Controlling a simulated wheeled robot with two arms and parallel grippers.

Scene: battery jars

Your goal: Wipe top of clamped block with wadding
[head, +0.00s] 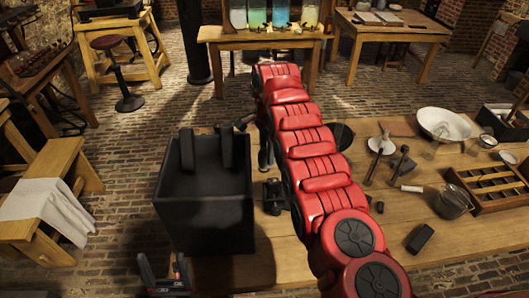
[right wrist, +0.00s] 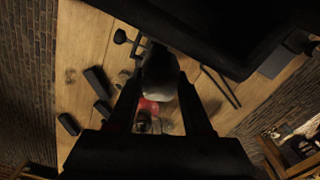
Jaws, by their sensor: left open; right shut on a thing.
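My right gripper (right wrist: 160,85) is shut on a pale grey-white wad, the wadding (right wrist: 160,72), in the right wrist view. It holds the wad over the wooden table. In the head view my red right arm reaches across the table and I cannot make out that gripper clearly. A small dark clamp-like fitting (head: 272,195) stands on the table just left of the arm. A dark clamp handle (right wrist: 121,37) shows near the wad in the wrist view. I cannot tell the clamped block apart, or whether the wad touches it. My left gripper (head: 165,275) is open and empty, low at the left.
A large open black box (head: 205,225) stands left of the arm, with two dark slabs at its far rim. The table's front centre is fairly clear.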

